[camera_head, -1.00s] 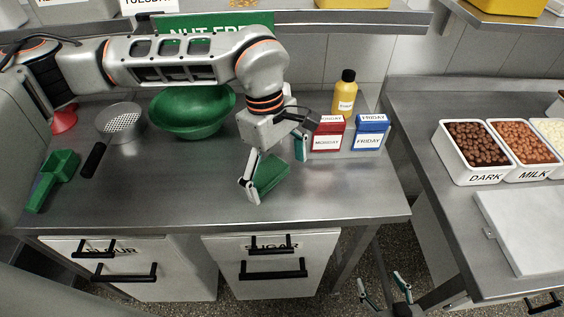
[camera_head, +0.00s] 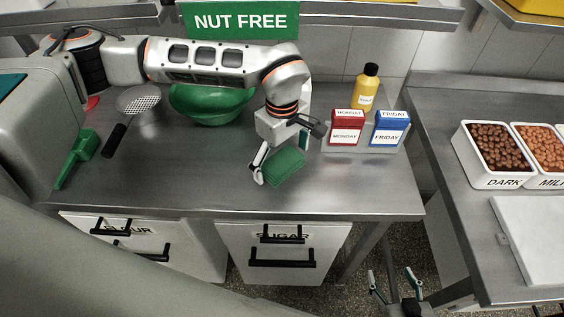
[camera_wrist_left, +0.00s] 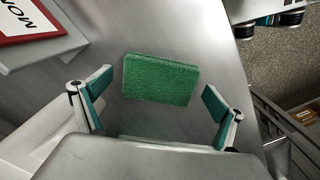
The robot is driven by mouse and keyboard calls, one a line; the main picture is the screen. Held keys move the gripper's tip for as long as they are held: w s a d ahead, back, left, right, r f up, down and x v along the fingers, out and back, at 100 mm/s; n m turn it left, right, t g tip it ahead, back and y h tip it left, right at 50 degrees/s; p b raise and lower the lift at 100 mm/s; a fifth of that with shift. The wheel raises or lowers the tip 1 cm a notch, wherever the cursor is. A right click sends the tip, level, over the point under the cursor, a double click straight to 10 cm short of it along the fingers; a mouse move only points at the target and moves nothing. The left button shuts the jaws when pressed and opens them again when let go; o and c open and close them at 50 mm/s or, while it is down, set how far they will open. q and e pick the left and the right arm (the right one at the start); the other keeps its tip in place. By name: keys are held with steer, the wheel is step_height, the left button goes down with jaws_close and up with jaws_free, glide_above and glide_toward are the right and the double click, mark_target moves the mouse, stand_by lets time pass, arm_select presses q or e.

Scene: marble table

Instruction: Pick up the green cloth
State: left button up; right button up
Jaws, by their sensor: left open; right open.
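The green cloth (camera_head: 286,168) is a folded rectangular pad lying on the steel table near its front edge. In the left wrist view the cloth (camera_wrist_left: 160,79) lies flat ahead of my fingers, in the space between them. My left gripper (camera_head: 280,163) is open, close above the cloth, and partly hides it in the head view. Its two teal-padded fingers show on either side in the left wrist view (camera_wrist_left: 158,98). Nothing is held between them. My right gripper (camera_head: 394,287) is open and empty, low in front of the gap between the tables.
A red box (camera_head: 346,128) and a blue box (camera_head: 389,129) stand right of the cloth, with a yellow bottle (camera_head: 366,90) behind. A green bowl (camera_head: 208,106), a strainer (camera_head: 139,101) and a green scoop (camera_head: 84,147) are left. The front table strip is clear.

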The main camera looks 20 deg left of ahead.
mark_target(282, 160)
arm_select(q)
steer(key=c, duration=1.3)
steer(key=shift+r, duration=0.15)
step_height(282, 160, up, 20)
steer(key=s+a+f+m, duration=0.2)
steer(key=a+f+m, duration=0.8)
steer(key=f+m, duration=0.2)
steer(key=shift+f+b, duration=0.4)
steer(key=shift+f, duration=0.2)
